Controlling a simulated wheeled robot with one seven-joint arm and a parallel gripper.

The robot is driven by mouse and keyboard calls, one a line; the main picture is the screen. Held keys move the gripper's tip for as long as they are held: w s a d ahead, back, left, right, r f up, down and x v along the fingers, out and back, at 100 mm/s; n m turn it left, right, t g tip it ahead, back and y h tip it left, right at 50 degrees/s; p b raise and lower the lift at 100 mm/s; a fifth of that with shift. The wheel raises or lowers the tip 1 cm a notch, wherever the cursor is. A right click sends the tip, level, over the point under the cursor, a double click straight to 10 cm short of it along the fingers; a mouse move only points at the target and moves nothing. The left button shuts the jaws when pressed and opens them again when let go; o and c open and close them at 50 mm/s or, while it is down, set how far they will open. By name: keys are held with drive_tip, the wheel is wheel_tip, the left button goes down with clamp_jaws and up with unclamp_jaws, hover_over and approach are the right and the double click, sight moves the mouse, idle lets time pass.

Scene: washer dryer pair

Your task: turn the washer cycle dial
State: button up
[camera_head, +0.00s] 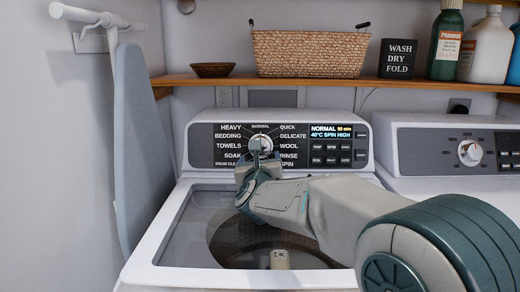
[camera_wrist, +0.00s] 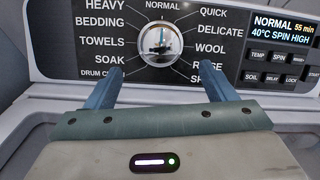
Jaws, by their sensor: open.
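The washer cycle dial (camera_head: 261,143) is a round silver knob on the dark control panel (camera_head: 205,142) of the left machine. In the wrist view the dial (camera_wrist: 161,42) has its pointer up toward NORMAL, and the display (camera_wrist: 284,29) reads NORMAL, 55 min, 40°C SPIN HIGH. My gripper (camera_head: 257,150) is in front of the dial's lower part in the head view. In the wrist view my gripper (camera_wrist: 160,88) is open, its two blue fingers apart below the dial with nothing between them. Whether the fingertips touch the panel cannot be told.
The washer's glass lid (camera_head: 200,232) lies below my forearm. A dryer (camera_head: 440,150) stands to the right. A shelf (camera_head: 210,81) above holds a wicker basket (camera_head: 310,53), a small bowl (camera_head: 213,70), a sign (camera_head: 397,59) and bottles (camera_head: 446,42). An ironing board (camera_head: 133,150) hangs left.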

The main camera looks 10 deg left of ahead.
drive_tip(key=w, duration=0.3)
drive_tip(key=w+a, duration=0.1)
drive_tip(key=w, duration=0.2)
drive_tip(key=w+p, duration=0.1)
drive_tip(key=w, duration=0.2)
drive_tip(key=shift+w+a, duration=0.15)
drive_tip(key=shift+a, duration=0.25)
drive_tip(key=c, duration=1)
